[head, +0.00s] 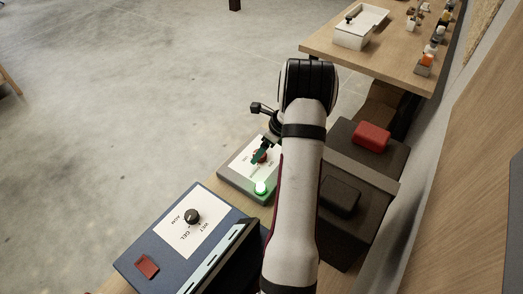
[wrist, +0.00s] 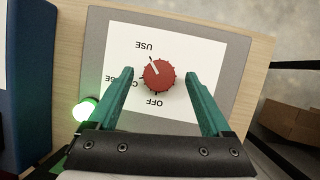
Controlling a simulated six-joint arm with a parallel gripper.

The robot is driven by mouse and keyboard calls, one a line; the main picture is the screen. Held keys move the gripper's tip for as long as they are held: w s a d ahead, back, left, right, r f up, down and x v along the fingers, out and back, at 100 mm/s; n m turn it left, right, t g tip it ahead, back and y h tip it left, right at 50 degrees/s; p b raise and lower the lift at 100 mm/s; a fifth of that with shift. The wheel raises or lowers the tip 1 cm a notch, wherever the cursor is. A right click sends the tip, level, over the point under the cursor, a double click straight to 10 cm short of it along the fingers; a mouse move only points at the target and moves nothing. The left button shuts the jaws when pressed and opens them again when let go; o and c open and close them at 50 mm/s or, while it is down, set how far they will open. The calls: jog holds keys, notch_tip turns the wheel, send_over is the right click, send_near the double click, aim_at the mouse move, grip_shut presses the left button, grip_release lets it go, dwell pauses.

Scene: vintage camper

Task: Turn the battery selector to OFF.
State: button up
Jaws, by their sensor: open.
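The battery selector is a grey box (head: 236,183) with a white label plate. Its red ribbed knob (wrist: 158,74) sits mid-plate in the wrist view, with USE above it, OFF below it and a partly hidden label at left. A pale line on the knob points up and left, towards USE. My gripper (wrist: 159,72) is open, with one green finger on each side of the knob; contact cannot be told. In the head view my gripper (head: 259,156) is over the box and partly hides the knob. A lit green lamp (wrist: 84,110) is on the box.
A blue unit (head: 150,232) with a black dial (head: 192,216) and a red switch (head: 147,266) stands near the selector. A dark battery with a red cap (head: 371,136) is right of my arm. A far table (head: 385,60) holds a white box and small items.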

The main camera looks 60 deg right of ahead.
jog(key=shift+w+f, duration=0.15)
jog(key=shift+f, duration=0.25)
grip_shut()
